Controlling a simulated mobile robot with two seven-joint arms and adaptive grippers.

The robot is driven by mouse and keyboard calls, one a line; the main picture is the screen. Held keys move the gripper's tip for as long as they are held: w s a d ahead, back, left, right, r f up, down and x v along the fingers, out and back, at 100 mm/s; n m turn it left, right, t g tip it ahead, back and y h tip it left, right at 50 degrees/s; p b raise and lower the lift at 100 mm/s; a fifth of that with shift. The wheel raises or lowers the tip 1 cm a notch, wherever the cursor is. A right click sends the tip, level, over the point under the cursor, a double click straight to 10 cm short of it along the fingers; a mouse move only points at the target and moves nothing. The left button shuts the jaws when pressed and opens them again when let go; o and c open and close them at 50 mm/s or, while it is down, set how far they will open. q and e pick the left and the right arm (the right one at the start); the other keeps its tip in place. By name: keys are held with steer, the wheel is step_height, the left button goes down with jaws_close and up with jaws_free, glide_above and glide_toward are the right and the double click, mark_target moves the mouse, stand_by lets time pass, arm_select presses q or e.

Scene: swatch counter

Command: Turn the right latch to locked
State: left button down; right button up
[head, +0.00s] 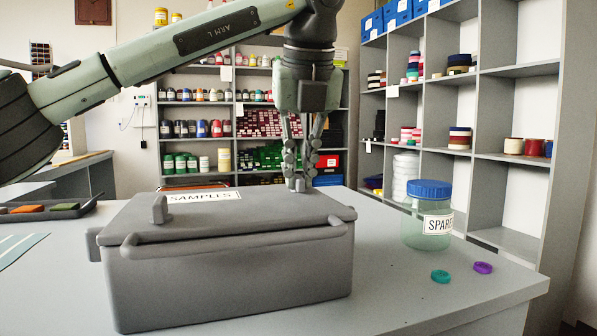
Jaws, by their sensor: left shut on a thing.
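A grey box (225,280) with a grey lid and a "SAMPLES" label (204,197) stands on the counter. An upright grey latch (160,209) sits at the left of the lid. My left gripper (300,186) points straight down over the right part of the lid. Its fingertips are shut on the right latch, which is mostly hidden between them, so I cannot tell which way it is turned. My right gripper is not in view.
A jar (427,225) with a blue lid and a "SPARE" label stands right of the box. A teal button (440,276) and a purple button (483,267) lie near it. A tray (45,212) with coloured pieces is at the left. Shelves (515,150) stand behind.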

arm_select(q)
steer(key=shift+n+y, duration=0.3)
steer(key=shift+n, duration=0.3)
steer(key=c, duration=1.6)
jaws_free()
steer(key=shift+r, duration=0.1)
steer(key=v, duration=1.2)
steer(key=shift+d, duration=0.1)
